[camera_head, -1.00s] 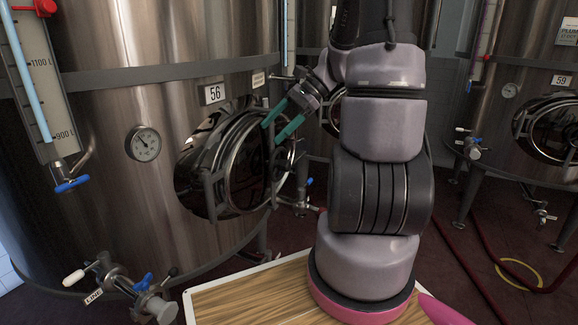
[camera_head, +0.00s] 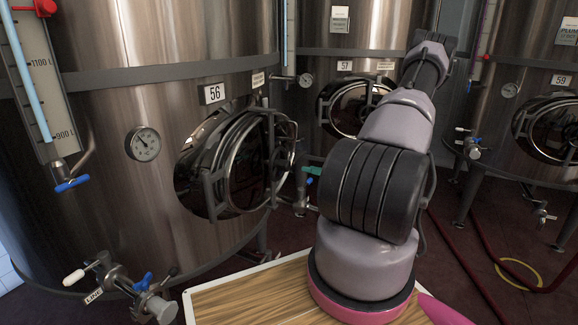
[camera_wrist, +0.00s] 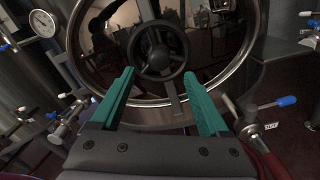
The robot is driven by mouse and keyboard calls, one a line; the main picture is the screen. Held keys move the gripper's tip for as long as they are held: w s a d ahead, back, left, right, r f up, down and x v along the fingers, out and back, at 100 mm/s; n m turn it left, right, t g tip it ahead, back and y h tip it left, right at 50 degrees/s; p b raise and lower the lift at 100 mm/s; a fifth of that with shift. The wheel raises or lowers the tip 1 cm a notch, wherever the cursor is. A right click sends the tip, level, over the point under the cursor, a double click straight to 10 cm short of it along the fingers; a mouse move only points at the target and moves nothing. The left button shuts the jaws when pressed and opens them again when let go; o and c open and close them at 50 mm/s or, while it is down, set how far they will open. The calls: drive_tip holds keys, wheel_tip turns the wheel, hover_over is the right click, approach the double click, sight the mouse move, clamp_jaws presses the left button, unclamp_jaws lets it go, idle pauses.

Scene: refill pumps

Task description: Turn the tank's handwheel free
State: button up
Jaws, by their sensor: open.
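The steel tank (camera_head: 95,115) labelled 56 stands at the left in the head view, with its round manway door (camera_head: 225,165) facing right. In the wrist view a dark spoked handwheel (camera_wrist: 158,52) sits at the middle of a round steel door (camera_wrist: 95,35). My gripper (camera_wrist: 158,95) is open, with its two teal fingers apart and nothing between them. The handwheel is beyond the fingertips and does not appear to touch them. In the head view my arm hides most of the gripper; only a bit of teal (camera_head: 312,171) shows right of tank 56's door.
Tank 57's door (camera_head: 350,108) is behind, and tank 59 (camera_head: 530,50) stands at the right. A gauge (camera_head: 143,143) and a blue-handled valve (camera_head: 142,283) are on tank 56. Red hoses (camera_head: 470,260) lie on the floor at the right.

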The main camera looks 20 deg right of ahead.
sight(290, 165)
drive_tip(key=x, duration=0.9)
drive_tip(key=shift+w+a, duration=0.15)
drive_tip(key=shift+a, duration=0.05)
clamp_jaws()
idle(1.1)
